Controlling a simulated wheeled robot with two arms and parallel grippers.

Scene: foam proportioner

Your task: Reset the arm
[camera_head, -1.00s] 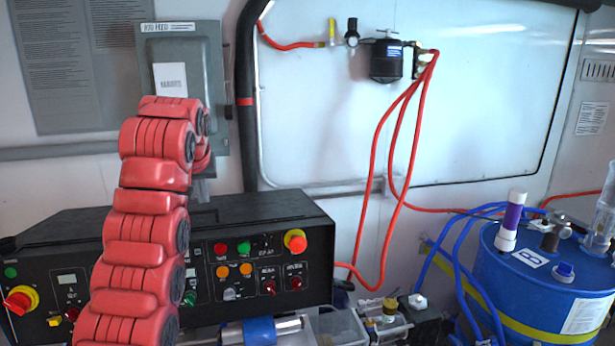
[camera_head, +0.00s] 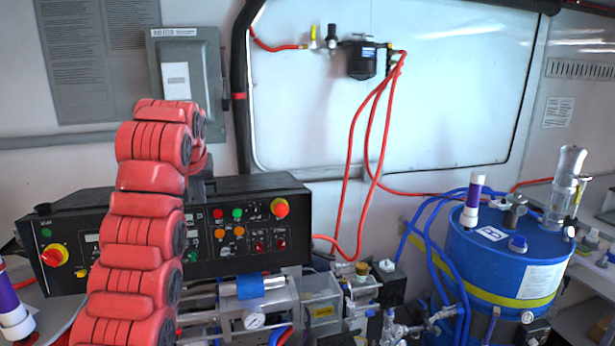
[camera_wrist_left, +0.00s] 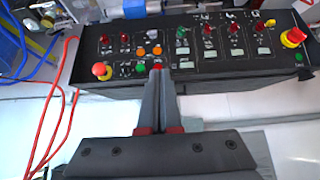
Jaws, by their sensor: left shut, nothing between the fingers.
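My left arm, in red segmented covers, rises on the left of the head view and curls over at the top. My left gripper (camera_head: 203,188) is mostly hidden behind the arm, in front of the black control panel (camera_head: 285,233). In the left wrist view the left gripper (camera_wrist_left: 158,74) has its two grey fingers together, with nothing between them. The tips overlap the lower edge of the panel (camera_wrist_left: 255,62) in that picture; I cannot tell if they touch it. My right gripper is not in view.
A blue drum (camera_head: 480,258) with hoses stands at the right. A grey electrical box (camera_head: 205,62) and a black filter (camera_head: 361,62) with red hoses are on the wall. A purple-and-white tube (camera_head: 12,312) stands at lower left.

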